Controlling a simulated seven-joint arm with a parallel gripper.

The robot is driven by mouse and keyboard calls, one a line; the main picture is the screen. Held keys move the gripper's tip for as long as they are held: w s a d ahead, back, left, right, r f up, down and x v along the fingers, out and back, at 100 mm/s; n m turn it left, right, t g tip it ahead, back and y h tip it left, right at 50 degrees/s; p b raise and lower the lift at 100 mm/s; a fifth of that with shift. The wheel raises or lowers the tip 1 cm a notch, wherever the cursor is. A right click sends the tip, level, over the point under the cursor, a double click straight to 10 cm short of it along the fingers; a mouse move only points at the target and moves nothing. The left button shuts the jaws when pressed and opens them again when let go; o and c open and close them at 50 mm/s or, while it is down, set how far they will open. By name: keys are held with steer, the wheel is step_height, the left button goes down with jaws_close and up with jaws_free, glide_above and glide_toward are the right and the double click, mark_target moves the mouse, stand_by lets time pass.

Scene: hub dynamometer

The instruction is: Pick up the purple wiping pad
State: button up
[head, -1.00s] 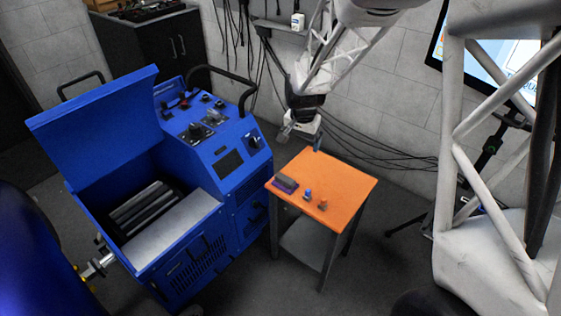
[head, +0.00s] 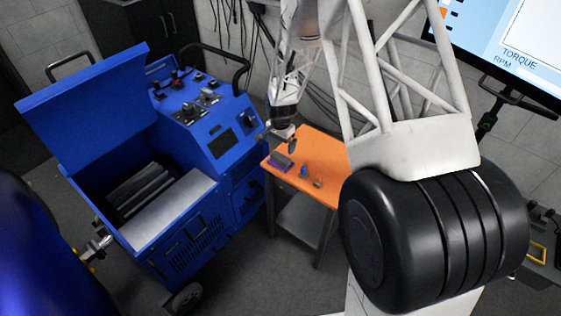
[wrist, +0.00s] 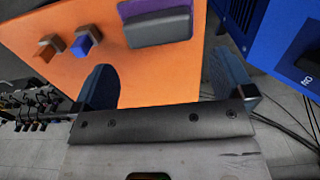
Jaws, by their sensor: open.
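The purple wiping pad (head: 279,161) lies on the orange tabletop near its left edge, with a grey block-like upper part on a purple base. In the wrist view the pad (wrist: 160,25) is at the top, past the fingertips, with its purple base showing around the grey part. My gripper (head: 284,141) is just above the pad in the head view. In the wrist view my gripper (wrist: 163,72) is open with its two blue fingers wide apart. Only bare orange tabletop and the table edge show between the fingers; the pad is apart from them.
A small blue piece (head: 304,171) and a small orange piece (head: 318,183) sit beside the pad on the orange table (head: 330,147). The blue machine (head: 190,230) with its raised lid stands left of the table.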

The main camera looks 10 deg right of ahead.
mark_target(281, 156)
stand_by(0.3)
steer(key=shift+f, duration=1.3)
steer(key=shift+f, duration=0.15)
steer(key=shift+s+f, duration=0.15)
steer(key=shift+f, duration=2.3)
steer(key=c, duration=0.7)
